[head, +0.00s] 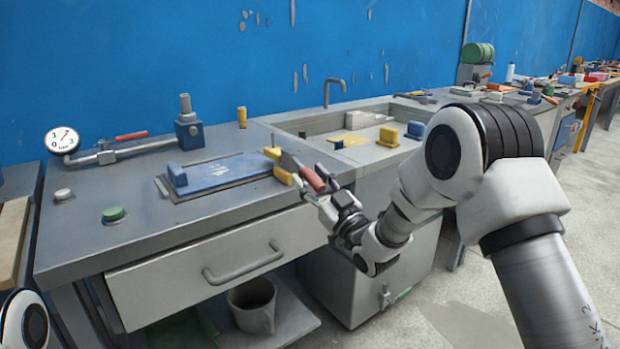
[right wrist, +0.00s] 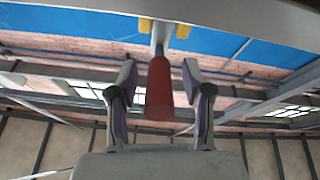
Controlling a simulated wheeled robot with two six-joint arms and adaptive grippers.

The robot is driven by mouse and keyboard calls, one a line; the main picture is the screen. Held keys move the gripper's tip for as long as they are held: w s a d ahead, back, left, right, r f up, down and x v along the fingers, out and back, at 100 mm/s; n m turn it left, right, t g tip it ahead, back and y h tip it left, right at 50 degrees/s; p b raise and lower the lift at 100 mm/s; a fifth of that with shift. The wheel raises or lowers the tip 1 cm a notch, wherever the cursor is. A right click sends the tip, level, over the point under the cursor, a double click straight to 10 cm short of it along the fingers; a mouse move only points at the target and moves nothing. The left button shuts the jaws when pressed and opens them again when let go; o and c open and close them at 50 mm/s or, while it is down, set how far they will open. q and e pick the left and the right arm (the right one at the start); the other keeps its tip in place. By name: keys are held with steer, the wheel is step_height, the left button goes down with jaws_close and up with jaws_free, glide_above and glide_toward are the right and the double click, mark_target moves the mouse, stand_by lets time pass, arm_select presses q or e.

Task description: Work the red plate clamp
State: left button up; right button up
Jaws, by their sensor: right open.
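The red plate clamp handle (head: 313,179) sticks out at the right end of the blue plate (head: 225,172), beside yellow blocks (head: 283,175). My right gripper (head: 316,184) is at this handle, its fingers open on either side of it. In the right wrist view the red handle (right wrist: 160,88) lies between the two spread fingers (right wrist: 158,80), with visible gaps to both. My left gripper is out of view.
A pressure gauge (head: 62,140) and a lever with another red grip (head: 131,136) stand at the back left. A green button (head: 113,214) is near the front edge. A sink (head: 350,125) lies to the right. A drawer handle (head: 243,266) juts out below the bench top.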

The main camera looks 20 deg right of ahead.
steer(key=shift+w, duration=0.25)
jaws_close()
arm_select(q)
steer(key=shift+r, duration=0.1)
arm_select(e)
steer(key=shift+r, duration=0.1)
